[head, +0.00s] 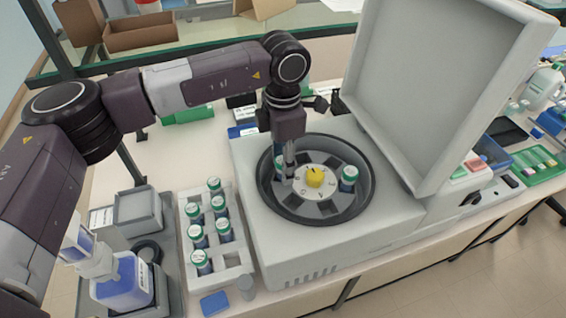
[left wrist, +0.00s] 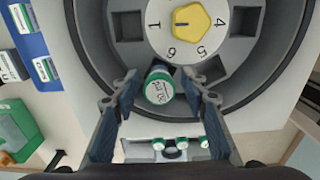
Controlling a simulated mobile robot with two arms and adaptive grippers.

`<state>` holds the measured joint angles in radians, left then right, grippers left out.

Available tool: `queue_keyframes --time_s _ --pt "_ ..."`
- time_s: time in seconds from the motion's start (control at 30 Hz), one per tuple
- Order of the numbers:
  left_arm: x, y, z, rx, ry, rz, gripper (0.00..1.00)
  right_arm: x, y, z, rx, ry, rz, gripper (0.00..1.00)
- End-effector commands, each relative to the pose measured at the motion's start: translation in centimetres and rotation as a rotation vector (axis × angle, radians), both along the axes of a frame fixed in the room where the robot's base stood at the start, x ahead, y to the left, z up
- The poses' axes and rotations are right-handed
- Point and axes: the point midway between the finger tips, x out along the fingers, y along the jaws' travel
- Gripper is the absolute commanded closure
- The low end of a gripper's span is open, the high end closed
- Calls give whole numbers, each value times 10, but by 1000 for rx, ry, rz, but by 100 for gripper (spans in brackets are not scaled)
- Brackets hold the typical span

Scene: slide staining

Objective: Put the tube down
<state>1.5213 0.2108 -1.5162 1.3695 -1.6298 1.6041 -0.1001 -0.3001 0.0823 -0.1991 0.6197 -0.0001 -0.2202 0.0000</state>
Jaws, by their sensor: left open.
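The centrifuge (head: 290,255) has its lid (head: 435,85) raised and its round rotor bowl exposed. A green-capped tube (left wrist: 158,88) sits in the rotor, close to the numbered hub (left wrist: 190,25) with its yellow knob. My left gripper (left wrist: 160,82) is open, with one finger on each side of this tube's cap and visible gaps. In the head view my left gripper (head: 288,172) reaches down into the bowl and partly hides the tube (head: 279,168). Another green-capped tube (head: 348,178) stands in the rotor on the right. The tube's lower body is hidden. My right gripper is not in view.
A white rack (head: 238,262) with several green-capped tubes stands left of the centrifuge. A bottle with blue liquid (head: 122,285) and grey trays are further left. The raised lid blocks room on the right. Other rotor slots (left wrist: 245,20) are empty.

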Motion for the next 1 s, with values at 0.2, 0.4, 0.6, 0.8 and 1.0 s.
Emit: queue_keyframes --time_s 0.2,0.4,0.6,0.8,1.0 --pt "1 0 14 0 -2 0 60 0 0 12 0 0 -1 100" --pt "2 -1 56 -1 -6 1 60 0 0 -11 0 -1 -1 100" --pt "0 0 99 -1 -3 1 60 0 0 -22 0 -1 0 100" --pt "0 0 123 -1 -1 1 60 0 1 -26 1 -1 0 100" --pt "-1 0 129 1 1 -1 60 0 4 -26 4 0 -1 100"
